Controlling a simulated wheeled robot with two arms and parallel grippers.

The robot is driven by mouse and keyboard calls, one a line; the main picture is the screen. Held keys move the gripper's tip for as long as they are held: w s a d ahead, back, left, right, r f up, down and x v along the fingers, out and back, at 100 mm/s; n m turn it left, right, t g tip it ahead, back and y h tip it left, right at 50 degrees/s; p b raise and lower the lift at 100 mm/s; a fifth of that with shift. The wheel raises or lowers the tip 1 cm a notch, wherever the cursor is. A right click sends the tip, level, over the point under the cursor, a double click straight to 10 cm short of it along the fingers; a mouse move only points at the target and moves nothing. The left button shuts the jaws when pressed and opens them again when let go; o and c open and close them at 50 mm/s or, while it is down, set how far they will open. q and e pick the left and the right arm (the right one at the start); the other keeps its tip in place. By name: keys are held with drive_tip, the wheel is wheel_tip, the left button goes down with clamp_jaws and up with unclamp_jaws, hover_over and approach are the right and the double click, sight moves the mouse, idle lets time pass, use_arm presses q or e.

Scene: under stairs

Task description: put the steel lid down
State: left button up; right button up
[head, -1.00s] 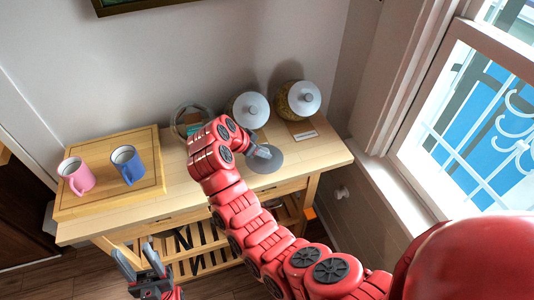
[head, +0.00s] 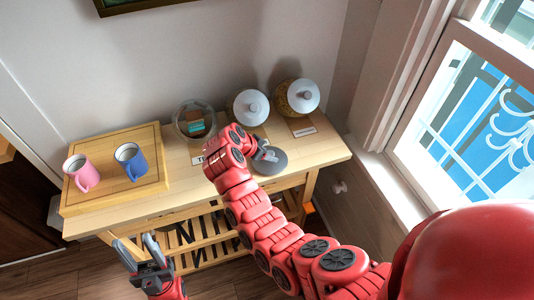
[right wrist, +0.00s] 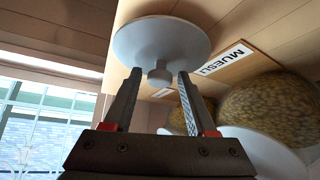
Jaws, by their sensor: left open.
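The steel lid (head: 270,165) is a grey disc at the right part of the wooden table, near its front edge. It appears to lie flat. In the right wrist view the lid (right wrist: 160,38) has its round knob towards my right gripper (right wrist: 159,78). The fingers stand on either side of the knob with a visible gap to each, so the gripper looks open. In the head view my right gripper (head: 266,152) is just over the lid and hides part of it. My left gripper (head: 137,244) is open and empty, in front of the table.
An open glass jar (head: 194,122) with blocks inside and two white-lidded jars (head: 250,107) (head: 297,97) stand behind the lid. A label reading MUESLI (right wrist: 226,58) lies nearby. A board (head: 112,190) with pink (head: 81,173) and blue (head: 130,161) mugs is at left.

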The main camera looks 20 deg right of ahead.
drive_tip(key=shift+o, duration=0.4)
drive_tip(key=shift+r+p, duration=0.3)
drive_tip(key=shift+p, duration=0.05)
drive_tip(key=b+v, duration=0.2)
drive_tip(key=v, duration=0.9)
drive_tip(key=shift+s+a+r, duration=0.2)
drive_tip(key=shift+a, duration=0.1)
